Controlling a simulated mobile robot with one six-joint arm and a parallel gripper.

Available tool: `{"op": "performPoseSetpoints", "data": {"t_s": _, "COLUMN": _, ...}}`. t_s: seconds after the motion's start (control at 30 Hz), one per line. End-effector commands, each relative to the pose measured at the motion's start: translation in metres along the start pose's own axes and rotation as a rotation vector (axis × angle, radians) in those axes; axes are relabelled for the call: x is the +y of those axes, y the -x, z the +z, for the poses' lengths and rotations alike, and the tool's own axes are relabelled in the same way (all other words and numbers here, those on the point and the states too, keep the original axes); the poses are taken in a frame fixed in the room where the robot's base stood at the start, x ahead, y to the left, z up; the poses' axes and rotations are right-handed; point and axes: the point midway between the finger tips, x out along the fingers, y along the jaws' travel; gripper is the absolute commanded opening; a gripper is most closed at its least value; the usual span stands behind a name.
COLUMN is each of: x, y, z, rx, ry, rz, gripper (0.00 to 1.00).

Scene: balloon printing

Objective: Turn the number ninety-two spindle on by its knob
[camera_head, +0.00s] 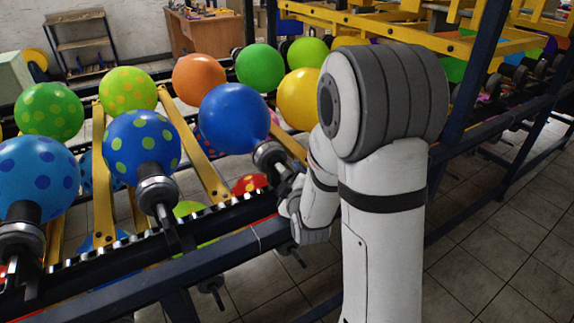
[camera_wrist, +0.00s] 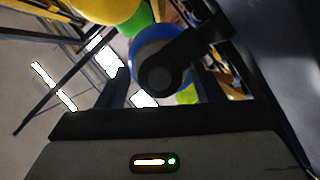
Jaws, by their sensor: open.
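A plain blue balloon (camera_head: 234,117) sits on a dark spindle with a metal collar (camera_head: 268,154) in the head view. No number can be read on any spindle, so I cannot tell which is ninety-two. My gripper (camera_head: 287,186) is close by this spindle's lower end, partly hidden by my own wrist. In the wrist view my gripper (camera_wrist: 162,82) is open, with a dark round spindle end or knob (camera_wrist: 158,77) showing between its fingers and the blue balloon (camera_wrist: 150,48) behind it. Contact cannot be told.
A dotted blue balloon (camera_head: 141,142) on its spindle (camera_head: 156,192) stands to the left, with a light blue one (camera_head: 36,172) further left. Orange (camera_head: 199,79) and yellow (camera_head: 299,98) balloons are behind. A dark rail (camera_head: 215,263) runs along the front. Tiled floor (camera_head: 490,250) is clear at right.

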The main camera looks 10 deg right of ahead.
Motion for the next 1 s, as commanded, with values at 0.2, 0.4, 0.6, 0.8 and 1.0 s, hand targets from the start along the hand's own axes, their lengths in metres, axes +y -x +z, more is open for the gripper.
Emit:
{"op": "performPoseSetpoints", "data": {"t_s": 0.2, "x": -0.001, "y": -0.018, "z": 0.000, "rx": 0.000, "ry": 0.000, "rz": -0.001, "gripper": 0.61}}
{"op": "performPoseSetpoints", "data": {"t_s": 0.4, "x": -0.001, "y": -0.027, "z": 0.000, "rx": 0.001, "ry": 0.000, "rz": -0.001, "gripper": 0.61}}
{"op": "performPoseSetpoints", "data": {"t_s": 0.6, "x": -0.001, "y": -0.027, "z": 0.000, "rx": 0.001, "ry": 0.000, "rz": -0.001, "gripper": 0.61}}
{"op": "performPoseSetpoints", "data": {"t_s": 0.8, "x": -0.001, "y": -0.027, "z": 0.000, "rx": 0.002, "ry": 0.000, "rz": -0.001, "gripper": 0.46}}
{"op": "performPoseSetpoints", "data": {"t_s": 1.0, "x": -0.001, "y": -0.027, "z": -0.001, "rx": 0.002, "ry": 0.000, "rz": -0.001, "gripper": 0.30}}
